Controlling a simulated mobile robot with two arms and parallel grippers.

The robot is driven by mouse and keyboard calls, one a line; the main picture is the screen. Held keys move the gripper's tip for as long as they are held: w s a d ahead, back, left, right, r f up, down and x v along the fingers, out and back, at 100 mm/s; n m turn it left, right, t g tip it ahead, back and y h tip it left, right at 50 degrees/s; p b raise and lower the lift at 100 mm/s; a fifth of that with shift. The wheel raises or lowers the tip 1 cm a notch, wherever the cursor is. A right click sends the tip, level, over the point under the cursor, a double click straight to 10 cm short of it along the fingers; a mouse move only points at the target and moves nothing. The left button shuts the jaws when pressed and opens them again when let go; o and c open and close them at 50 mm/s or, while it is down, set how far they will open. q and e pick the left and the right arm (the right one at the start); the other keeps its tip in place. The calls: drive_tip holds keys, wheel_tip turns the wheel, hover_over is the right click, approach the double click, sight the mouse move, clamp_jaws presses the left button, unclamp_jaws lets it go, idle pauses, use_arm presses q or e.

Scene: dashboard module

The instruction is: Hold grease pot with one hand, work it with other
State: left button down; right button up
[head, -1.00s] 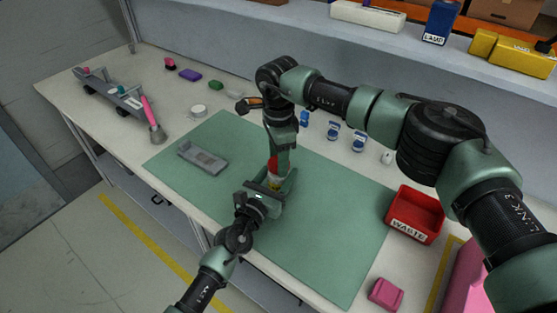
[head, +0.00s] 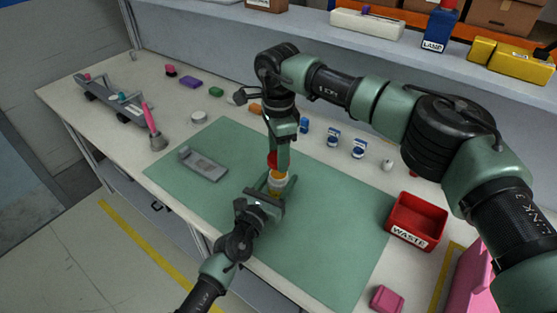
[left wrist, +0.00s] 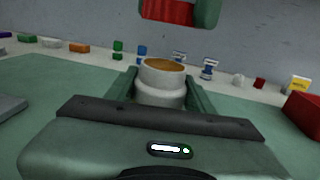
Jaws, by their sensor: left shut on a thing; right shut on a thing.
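The grease pot (head: 278,178) is a pale pot, upright above the green mat. In the left wrist view the pot (left wrist: 162,90) is open at the top, with amber grease inside. My left gripper (head: 275,188) is shut on the pot, one finger on each side. My right gripper (head: 279,158) points down above it, shut on a red ribbed lid (head: 271,161). In the left wrist view the lid (left wrist: 168,12) hangs above the pot's mouth, with a clear gap between them. The right fingers partly hide the lid.
A grey tray-like part (head: 203,164) lies on the green mat (head: 330,230). A red waste bin (head: 416,220) stands at the right, with a pink block (head: 386,298) nearer the front. The mat's right half is clear.

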use_arm(q)
drive_tip(key=shift+c, duration=2.4)
unclamp_jaws()
drive_tip(key=shift+s+a, duration=0.1)
